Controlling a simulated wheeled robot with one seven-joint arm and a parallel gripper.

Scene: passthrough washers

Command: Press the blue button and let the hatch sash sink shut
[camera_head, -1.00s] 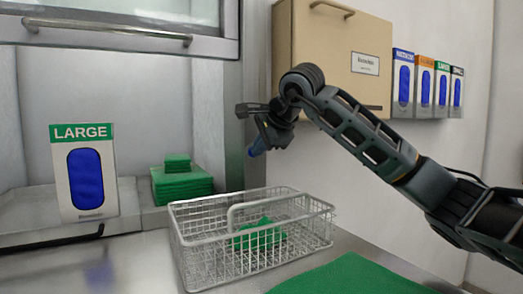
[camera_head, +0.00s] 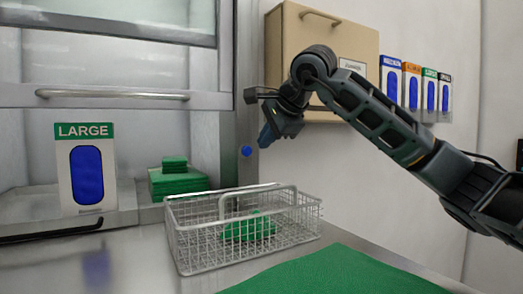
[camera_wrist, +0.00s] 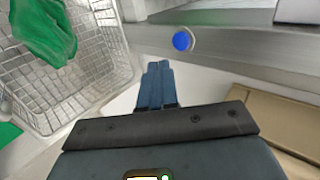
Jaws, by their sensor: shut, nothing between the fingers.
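The blue button (camera_head: 246,151) is on the steel post right of the hatch, and it also shows in the wrist view (camera_wrist: 182,41). My gripper (camera_head: 265,140) is shut and empty, its blue fingers (camera_wrist: 155,75) just right of the button in the head view, with a visible gap between them. In the wrist view the button lies beyond and right of the fingertips. The hatch sash (camera_head: 150,74) has a glass pane and a long bar handle (camera_head: 112,95). Its lower edge hangs a little above the LARGE box, leaving an open gap below.
A white LARGE box (camera_head: 72,206) and stacked green cloths (camera_head: 178,184) stand at the hatch opening. A wire basket (camera_head: 190,251) with green cloth sits on the counter below my gripper. A beige cabinet (camera_head: 350,85) and glove boxes (camera_head: 412,68) are on the right wall.

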